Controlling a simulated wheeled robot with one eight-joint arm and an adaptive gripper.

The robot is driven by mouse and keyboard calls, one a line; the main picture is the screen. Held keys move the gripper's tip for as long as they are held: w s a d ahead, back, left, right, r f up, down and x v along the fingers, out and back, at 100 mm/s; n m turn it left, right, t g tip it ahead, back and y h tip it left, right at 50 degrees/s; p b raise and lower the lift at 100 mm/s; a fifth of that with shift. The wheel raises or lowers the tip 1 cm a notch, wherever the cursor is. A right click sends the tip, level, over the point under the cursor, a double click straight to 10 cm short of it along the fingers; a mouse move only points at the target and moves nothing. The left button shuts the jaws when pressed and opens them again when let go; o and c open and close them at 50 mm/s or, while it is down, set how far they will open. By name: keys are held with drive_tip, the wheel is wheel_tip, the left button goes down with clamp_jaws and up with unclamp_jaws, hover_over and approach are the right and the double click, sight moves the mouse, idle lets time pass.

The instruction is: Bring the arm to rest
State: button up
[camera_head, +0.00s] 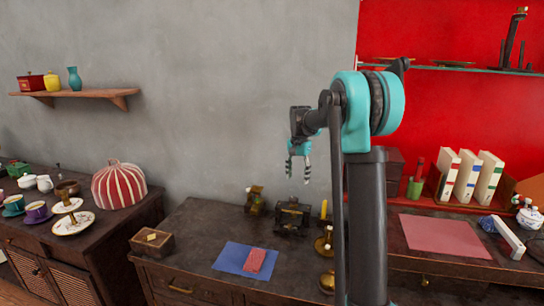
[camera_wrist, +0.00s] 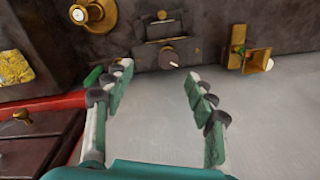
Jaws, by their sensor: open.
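My gripper (camera_head: 299,165) hangs from my arm above the back of the dark middle cabinet, in front of the grey wall, with its fingers pointing down. In the wrist view my gripper (camera_wrist: 157,90) has its two fingers spread wide, with nothing between them. It is empty and touches nothing that I can see. My arm is raised and bent, with its teal joint high in the head view.
A dark cabinet (camera_head: 205,219) bears a blue mat (camera_head: 231,256), a red booklet (camera_head: 255,261), a small black box-like item (camera_head: 292,217) and brass pieces. A wall shelf (camera_head: 75,93) and white binders (camera_head: 468,177) flank the area.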

drive_tip(key=s+d+f+n+t, duration=0.1)
drive_tip(key=s+f, duration=0.3)
drive_tip(key=s, duration=0.8)
drive_tip(key=s+d+f+n+t, duration=0.1)
drive_tip(key=s+f+n, duration=0.3)
drive_tip(key=s, duration=0.9)
drive_tip(key=s+d+f+n+t, duration=0.1)
drive_tip(key=s+f, duration=0.5)
drive_tip(key=s, duration=0.6)
drive_tip(key=shift+s+d+f+n+t, duration=0.25)
drive_tip(key=shift+n+t, duration=0.15)
drive_tip(key=shift+n, duration=0.5)
drive_tip(key=shift+w+r, duration=0.1)
idle(2.5)
